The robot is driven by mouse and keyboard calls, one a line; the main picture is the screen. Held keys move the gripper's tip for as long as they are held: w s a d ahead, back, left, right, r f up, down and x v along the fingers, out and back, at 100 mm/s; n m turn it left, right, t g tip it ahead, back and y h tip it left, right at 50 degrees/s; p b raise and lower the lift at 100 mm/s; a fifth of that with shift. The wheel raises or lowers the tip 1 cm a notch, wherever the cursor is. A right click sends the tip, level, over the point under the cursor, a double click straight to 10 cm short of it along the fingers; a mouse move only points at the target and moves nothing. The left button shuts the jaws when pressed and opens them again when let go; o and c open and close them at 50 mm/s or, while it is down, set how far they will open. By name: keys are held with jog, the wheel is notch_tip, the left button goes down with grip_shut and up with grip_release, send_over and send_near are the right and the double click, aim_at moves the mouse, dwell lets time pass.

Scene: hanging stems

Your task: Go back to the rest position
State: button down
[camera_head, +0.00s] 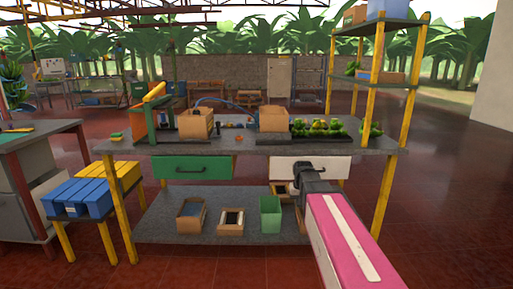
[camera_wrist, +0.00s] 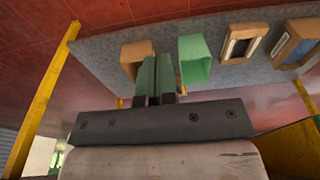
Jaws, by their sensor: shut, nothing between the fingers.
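My gripper (camera_head: 308,175) is in front of the workbench, at the height of the white drawer (camera_head: 345,170), with my pink arm reaching in from the lower right. In the wrist view, its two greenish fingers (camera_wrist: 158,66) are together, with nothing between them. The fingers overlap a brown box (camera_wrist: 136,52) on the lower shelf in that view. I cannot tell from these frames how far apart they are.
The lower shelf (camera_head: 160,222) holds a green bin (camera_head: 270,214) and brown boxes. The worktop (camera_head: 240,148) carries crates and a tray of green fruit (camera_head: 319,130). A yellow post (camera_head: 384,195) stands right. Red floor is open at right.

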jog(key=s+f+g, duration=0.1)
jog(key=s+f, duration=1.1)
jog(key=s, duration=0.5)
jog(key=shift+s+f+g, duration=0.15)
jog(key=shift+f+g, duration=0.05)
jog(key=shift+g, duration=0.1)
